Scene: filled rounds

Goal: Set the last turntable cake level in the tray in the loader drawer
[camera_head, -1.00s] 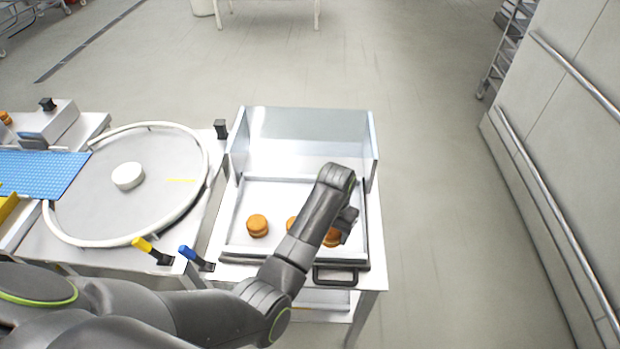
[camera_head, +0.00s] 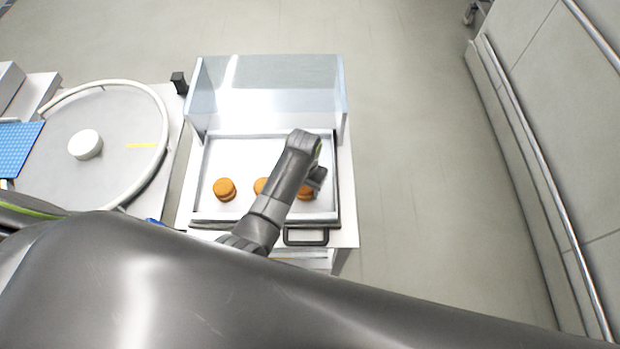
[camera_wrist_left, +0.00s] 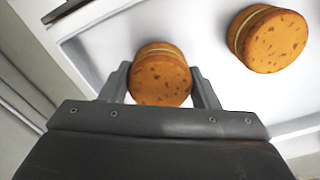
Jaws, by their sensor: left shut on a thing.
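The tray (camera_head: 237,154) lies in the loader drawer, behind its black handle (camera_head: 306,237). Two filled orange-brown cakes sit in it, one at the left (camera_head: 224,189) and one in the middle (camera_head: 260,186), partly hidden by my arm. My left gripper (camera_head: 313,184) is low over the tray's right part. It is shut on a third cake (camera_head: 305,194), which also shows between the fingers in the left wrist view (camera_wrist_left: 160,80). I cannot tell whether this cake touches the tray. A neighbouring cake (camera_wrist_left: 272,42) stands apart from it. My right gripper is not in view.
The turntable (camera_head: 60,160) at the left has a white hub (camera_head: 85,145) and no cake on its visible part. A clear guard (camera_head: 265,90) stands behind the tray. A blue belt (camera_head: 18,145) is at the far left. Floor is open at the right.

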